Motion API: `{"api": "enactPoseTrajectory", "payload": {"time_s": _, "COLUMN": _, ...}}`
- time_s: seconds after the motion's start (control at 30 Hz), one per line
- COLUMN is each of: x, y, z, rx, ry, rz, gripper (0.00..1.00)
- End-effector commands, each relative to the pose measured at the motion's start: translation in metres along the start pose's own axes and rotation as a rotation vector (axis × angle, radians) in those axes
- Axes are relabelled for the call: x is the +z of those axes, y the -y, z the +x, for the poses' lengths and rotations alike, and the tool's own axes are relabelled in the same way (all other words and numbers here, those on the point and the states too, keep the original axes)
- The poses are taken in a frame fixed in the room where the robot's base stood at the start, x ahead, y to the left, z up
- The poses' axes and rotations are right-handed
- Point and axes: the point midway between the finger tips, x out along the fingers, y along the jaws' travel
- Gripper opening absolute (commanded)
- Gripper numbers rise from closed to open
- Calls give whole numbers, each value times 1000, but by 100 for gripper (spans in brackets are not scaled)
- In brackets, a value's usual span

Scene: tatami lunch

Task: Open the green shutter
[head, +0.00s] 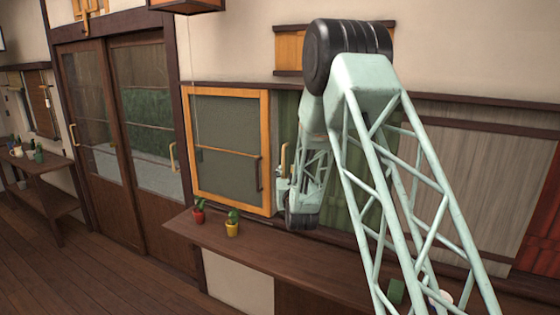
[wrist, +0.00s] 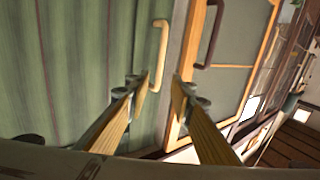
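The green shutter (head: 288,112) is a panel of upright green boards in the wall, partly hidden behind my arm in the head view. It fills the left of the wrist view (wrist: 75,60). Its pale wooden handle (wrist: 160,50) stands upright near the shutter's edge; it also shows in the head view (head: 284,156). My gripper (wrist: 162,86) is open, with its two fingers apart and the handle's lower end appearing between the tips. I cannot tell whether either finger touches the handle. In the head view my gripper (head: 282,186) is at the shutter's left side.
An orange-framed panel (head: 230,92) with a dark handle (head: 259,172) is left of the shutter. A dark wooden shelf (head: 290,262) runs below, bearing a red pot (head: 198,216) and a yellow pot (head: 232,229) with plants. Glazed doors (head: 122,135) stand farther left.

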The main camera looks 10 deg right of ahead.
Motion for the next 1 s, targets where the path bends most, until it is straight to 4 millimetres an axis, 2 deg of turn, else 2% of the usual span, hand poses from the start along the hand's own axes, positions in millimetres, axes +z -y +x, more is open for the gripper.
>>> {"api": "enactPoseTrajectory", "payload": {"time_s": 0.33, "x": 0, "y": 0, "z": 1, "rx": 0, "ry": 0, "rz": 0, "gripper": 21}}
{"api": "enactPoseTrajectory", "payload": {"time_s": 0.53, "x": 0, "y": 0, "z": 9, "rx": 0, "ry": -1, "rz": 0, "gripper": 21}}
{"api": "enactPoseTrajectory", "payload": {"time_s": 0.77, "x": 0, "y": 0, "z": 31, "rx": 0, "ry": -1, "rz": 0, "gripper": 21}}
{"api": "enactPoseTrajectory", "payload": {"time_s": 1.0, "x": 0, "y": 0, "z": 61, "rx": 0, "ry": 0, "rz": 0, "gripper": 21}}
